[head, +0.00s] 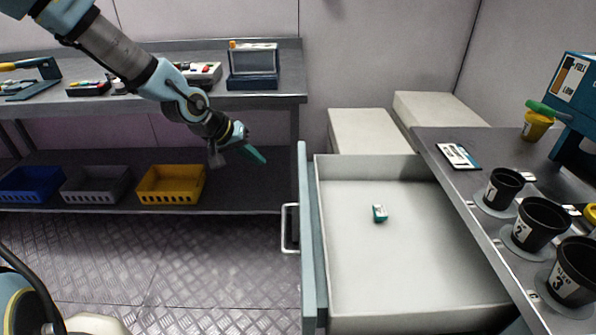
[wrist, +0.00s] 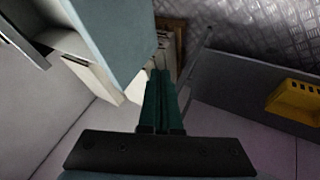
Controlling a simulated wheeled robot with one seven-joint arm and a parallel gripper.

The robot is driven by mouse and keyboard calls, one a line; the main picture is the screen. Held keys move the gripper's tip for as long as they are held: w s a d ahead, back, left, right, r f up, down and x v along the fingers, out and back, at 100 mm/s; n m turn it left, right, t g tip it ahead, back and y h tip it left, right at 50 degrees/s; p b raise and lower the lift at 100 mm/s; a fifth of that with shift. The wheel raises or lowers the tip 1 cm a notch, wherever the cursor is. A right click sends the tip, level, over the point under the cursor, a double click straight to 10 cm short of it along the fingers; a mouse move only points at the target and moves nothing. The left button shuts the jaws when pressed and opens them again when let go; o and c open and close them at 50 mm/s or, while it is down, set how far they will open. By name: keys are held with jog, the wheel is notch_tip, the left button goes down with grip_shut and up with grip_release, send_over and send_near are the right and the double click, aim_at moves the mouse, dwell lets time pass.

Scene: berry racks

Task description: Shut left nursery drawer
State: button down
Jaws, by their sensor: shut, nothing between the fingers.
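An open drawer (head: 410,270) is pulled out to the left from under the counter in the head view. Its blue-grey front panel (head: 307,240) carries a metal bar handle (head: 286,228) on the left side. A small green and white item (head: 379,213) lies inside. My gripper (head: 257,154) is shut and empty, left of the drawer's far front corner and apart from it. In the wrist view, the gripper's green fingers (wrist: 161,85) are together, and the drawer's front panel (wrist: 115,35) is at the upper left, close to them.
A counter (head: 460,190) with numbered black cups (head: 541,222) stands right of the drawer. A steel bench (head: 140,100) with a lower shelf holds a blue bin (head: 32,184), a grey bin and a yellow bin (head: 170,184). The floor (head: 180,265) left of the drawer is clear.

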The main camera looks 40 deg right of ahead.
jog(key=s+d+f+p, duration=0.1)
jog(key=s+d+f, duration=0.1)
jog(key=d+f, duration=0.5)
jog(key=shift+s+d, duration=0.25)
jog(key=shift+d, duration=0.35)
jog(key=b, duration=0.9)
send_over(403, 190)
jog(key=shift+s+d+r, duration=0.1)
jog(key=shift+s+d, duration=0.2)
jog(key=shift+d, duration=0.05)
